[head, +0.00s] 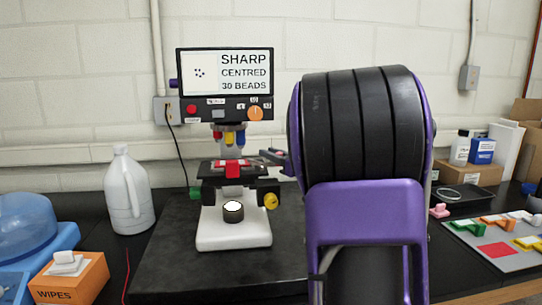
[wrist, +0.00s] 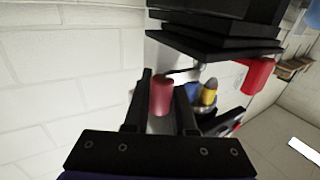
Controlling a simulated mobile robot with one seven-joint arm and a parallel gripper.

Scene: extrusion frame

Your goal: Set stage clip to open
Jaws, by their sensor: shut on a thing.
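The microscope (head: 235,232) stands on a dark mat, with a black stage (head: 214,170) under its coloured objectives (head: 229,136). My gripper (head: 271,156) reaches in from the right at stage height, mostly hidden behind my arm. In the wrist view its two dark fingers (wrist: 161,103) stand on either side of a red cylinder, which looks like the stage clip's handle (wrist: 161,96). The fingers are shut on it. The black stage (wrist: 215,42) fills the top of the wrist view. The clip's angle is hard to make out.
A yellow-tipped objective (wrist: 209,93) is close beside the fingers. A red block (head: 232,169) is at the stage front. A screen (head: 225,73) stands above. A white jug (head: 127,190) and wipes box (head: 70,279) are left; a parts board (head: 470,238) is right.

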